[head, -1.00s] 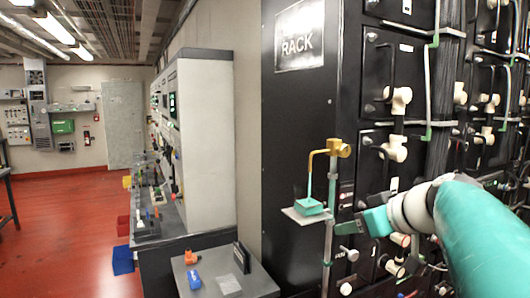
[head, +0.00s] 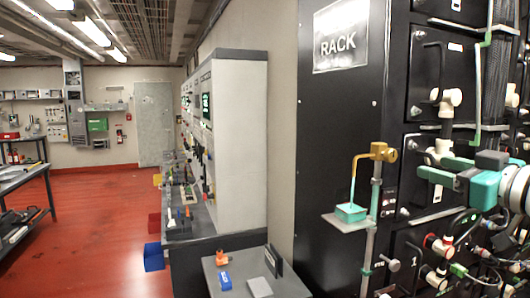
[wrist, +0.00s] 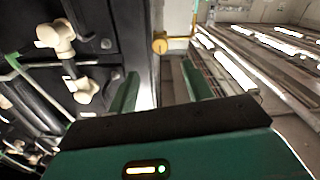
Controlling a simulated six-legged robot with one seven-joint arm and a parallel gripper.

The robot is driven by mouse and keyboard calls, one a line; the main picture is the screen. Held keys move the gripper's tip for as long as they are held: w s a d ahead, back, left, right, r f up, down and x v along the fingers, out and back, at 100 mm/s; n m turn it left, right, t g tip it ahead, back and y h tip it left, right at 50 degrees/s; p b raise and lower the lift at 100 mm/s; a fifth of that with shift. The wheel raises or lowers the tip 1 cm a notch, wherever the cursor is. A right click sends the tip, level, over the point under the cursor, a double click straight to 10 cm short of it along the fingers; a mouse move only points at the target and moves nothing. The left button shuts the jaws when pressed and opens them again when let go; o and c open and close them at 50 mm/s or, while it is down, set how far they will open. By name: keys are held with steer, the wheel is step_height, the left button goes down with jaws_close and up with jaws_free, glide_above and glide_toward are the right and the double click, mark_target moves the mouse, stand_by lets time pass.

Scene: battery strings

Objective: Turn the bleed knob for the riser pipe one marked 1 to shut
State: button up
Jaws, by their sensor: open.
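A pale vertical riser pipe (head: 371,230) stands at the front of the black rack. At its top is a brass fitting with a round brass knob (head: 391,155) and a bent spout. A thin pale-green stream runs from the spout into a small teal cup (head: 350,212) on a bracket. The knob also shows in the wrist view (wrist: 160,42), beyond the fingers. My gripper (head: 432,167) is open and empty, to the right of the knob and apart from it. Its two fingers show in the wrist view (wrist: 160,68). I cannot read a number on the pipe itself.
The black rack (head: 340,120) fills the right side, with cream pipe fittings (head: 447,100) and cables. Below are a white knob (head: 393,265), a red-ringed fitting (head: 437,243) and a "1" label. A low grey table (head: 235,265) stands left. Red floor (head: 100,220) is open farther left.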

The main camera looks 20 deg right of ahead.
mark_target(393, 156)
steer(key=w, duration=1.1)
steer(key=shift+a, duration=0.15)
steer(key=c, duration=1)
